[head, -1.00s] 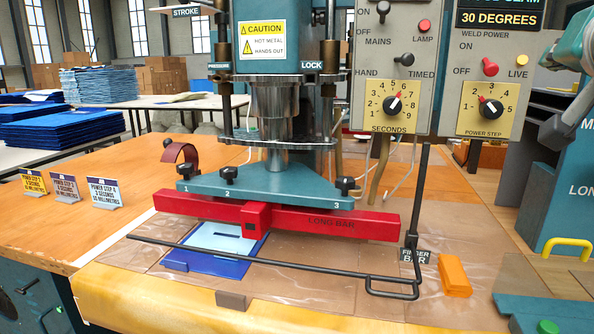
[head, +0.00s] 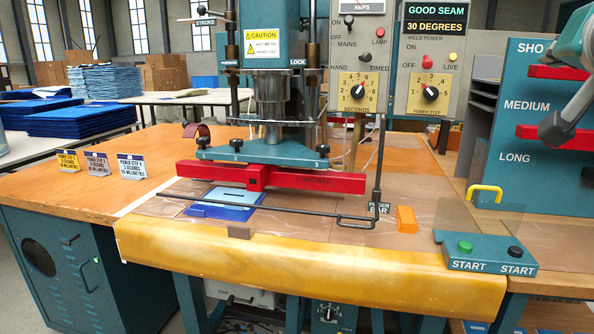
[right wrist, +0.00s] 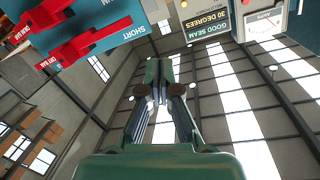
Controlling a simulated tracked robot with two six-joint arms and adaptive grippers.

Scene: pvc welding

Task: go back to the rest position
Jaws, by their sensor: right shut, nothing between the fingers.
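My right gripper (head: 556,130) shows at the right edge of the head view, raised in front of the teal rack, clear of the bench. In the right wrist view my right gripper (right wrist: 163,88) has its fingers together, with nothing held. My left gripper is not in view. The welding press holds a red long bar (head: 300,180) above the bench. A blue workpiece with a light blue piece (head: 225,205) lies under and in front of the bar.
A start-button box (head: 485,252) sits at the bench's front right. A teal rack (head: 525,110) with red bars stands at right, near my right gripper. A black finger bar (head: 290,209) spans the bench front.

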